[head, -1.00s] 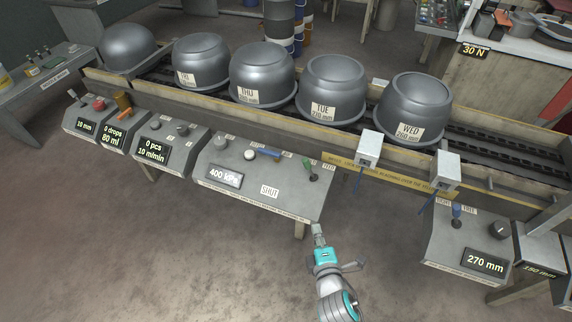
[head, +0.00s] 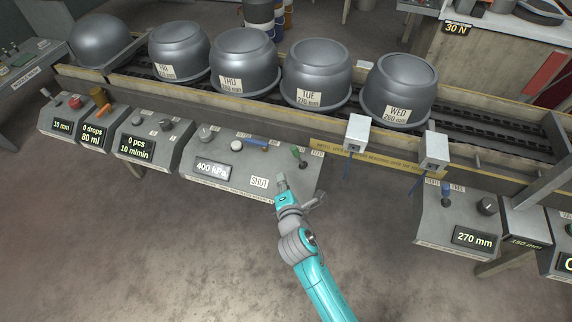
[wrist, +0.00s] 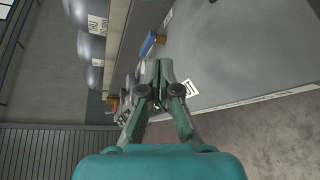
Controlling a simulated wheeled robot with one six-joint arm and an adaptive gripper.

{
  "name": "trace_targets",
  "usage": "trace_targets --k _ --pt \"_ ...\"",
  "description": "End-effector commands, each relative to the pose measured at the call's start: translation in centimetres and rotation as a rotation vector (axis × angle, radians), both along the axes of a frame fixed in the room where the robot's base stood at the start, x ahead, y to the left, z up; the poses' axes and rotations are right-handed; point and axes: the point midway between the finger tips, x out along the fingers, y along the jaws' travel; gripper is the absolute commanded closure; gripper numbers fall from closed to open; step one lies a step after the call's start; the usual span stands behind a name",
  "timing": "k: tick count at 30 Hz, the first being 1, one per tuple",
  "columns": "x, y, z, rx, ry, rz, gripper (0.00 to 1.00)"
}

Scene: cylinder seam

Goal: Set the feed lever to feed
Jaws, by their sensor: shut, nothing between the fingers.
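A green-handled lever (head: 299,157) stands at the right end of the grey 400 kPa panel (head: 215,183), leaning up-left from its dark base. A small label (head: 317,154) to its right seems to read FEED, but it is tiny. My gripper (head: 281,180) is shut and empty, over the front of this panel, below and left of the green lever and apart from it. In the wrist view my closed fingers (wrist: 159,68) point at the panel. A blue handle (wrist: 149,45) lies beyond them, and the SHUT label (wrist: 190,88) is on their right.
The blue handle and a white button (head: 237,146) are left of the green lever. Grey pots (head: 316,72) stand on the conveyor behind. Two pale sensor boxes (head: 356,132) overhang to the right. Another panel (head: 455,218) has a blue lever. The floor in front is clear.

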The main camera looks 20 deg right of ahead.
Motion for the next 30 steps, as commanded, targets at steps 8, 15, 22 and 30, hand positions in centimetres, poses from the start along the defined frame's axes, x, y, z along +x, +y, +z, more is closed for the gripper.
trace_targets --k 8,15,22,30 --pt "3.9 -0.6 -0.8 0.001 -0.002 -0.002 1.00" --pt "7.6 -1.1 -1.6 0.002 -0.002 -0.001 1.00" --pt "9.0 -2.3 -1.7 0.002 0.000 -0.003 1.00" --pt "8.1 -4.2 -0.7 0.003 0.000 -0.002 1.00"
